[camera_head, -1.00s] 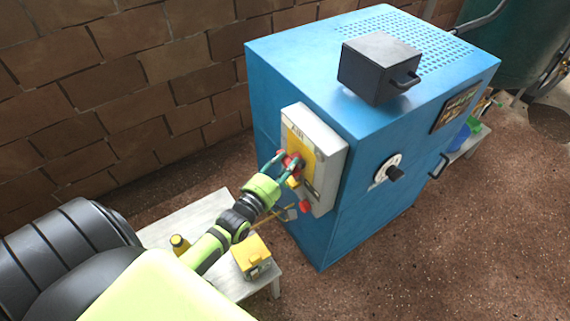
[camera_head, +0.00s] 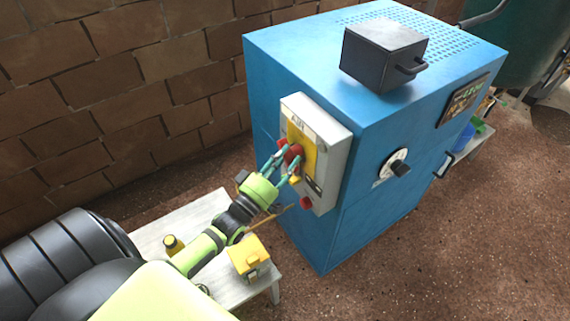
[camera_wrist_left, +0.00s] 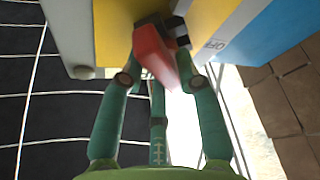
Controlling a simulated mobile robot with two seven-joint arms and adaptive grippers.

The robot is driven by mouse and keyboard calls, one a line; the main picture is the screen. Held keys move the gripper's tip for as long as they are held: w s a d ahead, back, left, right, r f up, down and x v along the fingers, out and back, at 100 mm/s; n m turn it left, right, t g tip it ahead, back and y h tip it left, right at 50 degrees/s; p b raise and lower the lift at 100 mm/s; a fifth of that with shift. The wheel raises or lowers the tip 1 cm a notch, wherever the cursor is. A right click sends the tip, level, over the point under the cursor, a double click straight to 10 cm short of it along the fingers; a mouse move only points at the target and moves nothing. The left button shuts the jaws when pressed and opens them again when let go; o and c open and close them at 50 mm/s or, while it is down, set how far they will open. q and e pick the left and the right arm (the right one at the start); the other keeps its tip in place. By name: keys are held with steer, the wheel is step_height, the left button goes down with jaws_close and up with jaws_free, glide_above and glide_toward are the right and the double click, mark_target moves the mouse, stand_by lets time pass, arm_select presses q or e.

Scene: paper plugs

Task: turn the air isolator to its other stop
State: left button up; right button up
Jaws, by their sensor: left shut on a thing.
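The air isolator is a red handle (camera_head: 292,154) on a yellow plate (camera_head: 307,160), on the front of a pale grey box (camera_head: 334,160) fixed to the blue cabinet's left face. My left gripper (camera_head: 285,163) reaches it from the lower left, its green fingers either side of the handle. In the left wrist view the red handle (camera_wrist_left: 152,55) stands between the two fingertips (camera_wrist_left: 162,80), which are closed on it. Lettering beside it reads partly "OFF". The fingers hide part of the plate. My right gripper is out of view.
The blue cabinet (camera_head: 375,215) carries a black box (camera_head: 380,58) on top and a dial (camera_head: 396,166) on its right face. A red knob (camera_head: 306,203) sits low on the grey box.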

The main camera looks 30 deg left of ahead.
arm_select(q)
steer(key=m+h+b, duration=0.1)
steer(key=m, duration=0.1)
steer(key=m+h+b, duration=0.1)
steer(key=m, duration=0.2)
steer(key=m+h+b, duration=0.1)
steer(key=m, duration=0.1)
steer(key=shift+a+f+m+t+h, duration=0.1)
steer(key=shift+f+m+t+h, duration=0.2)
steer(key=shift+r+m+h+b, duration=0.1)
steer(key=shift+m+h+b, duration=1.1)
steer(key=shift+m, duration=1.5)
steer(key=shift+h, duration=0.3)
steer(key=o, duration=1)
steer(key=shift+w, duration=0.1)
steer(key=shift+o, duration=0.2)
steer(key=shift+g, duration=0.4)
